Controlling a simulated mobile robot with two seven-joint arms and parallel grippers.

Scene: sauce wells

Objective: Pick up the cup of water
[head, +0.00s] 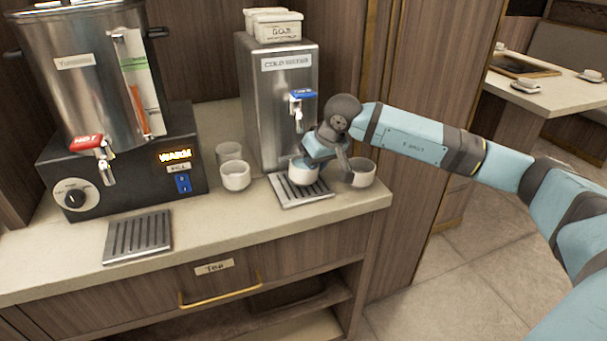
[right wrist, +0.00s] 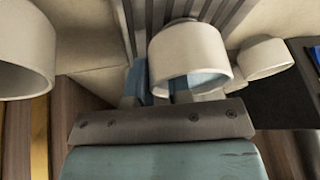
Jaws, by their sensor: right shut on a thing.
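A white cup (head: 303,175) is at the metal drip tray (head: 318,195) under the cold water dispenser's tap. My right gripper (head: 306,161) is shut on this cup at its rim. In the right wrist view the held cup (right wrist: 188,48) shows in the middle, with blue finger parts (right wrist: 172,90) at its rim and inside it. I cannot tell how much water is in it, or whether its base touches the tray. My left gripper is not in view.
The cold water dispenser (head: 278,105) stands behind the cup. Another cup (head: 363,174) stands close on the right, near the counter's edge. Two more, one white (head: 236,176) and one greyish (head: 228,151), stand to the left. A hot water urn (head: 85,70) is further left.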

